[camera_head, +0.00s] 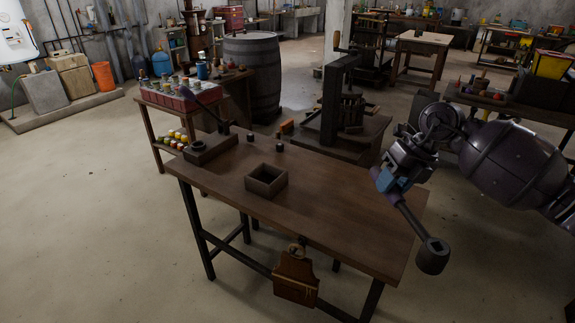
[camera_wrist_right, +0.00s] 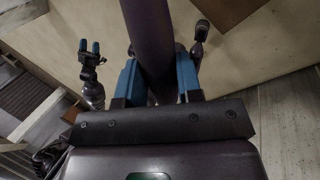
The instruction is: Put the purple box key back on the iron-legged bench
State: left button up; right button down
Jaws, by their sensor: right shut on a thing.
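The box key (camera_head: 412,222) is a dark purple-grey bar with a thick socket end. My right gripper (camera_head: 389,183) is shut on it near its upper end. The socket end hangs down to the right, past the bench's right edge in the head view. The key's shaft also shows between the blue fingers in the right wrist view (camera_wrist_right: 150,42). The iron-legged bench (camera_head: 330,215) has a brown wooden top and dark legs. My left gripper (camera_wrist_right: 90,47) shows only in the right wrist view, small, with its two blue fingers apart and nothing between them.
On the bench are an open square wooden box (camera_head: 266,181), a dark block with a slanted lever (camera_head: 208,149) and two small dark cubes. The bench top's right half is clear. A press (camera_head: 342,105) stands behind.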

aim_at(359, 211)
jog(key=i, duration=0.85)
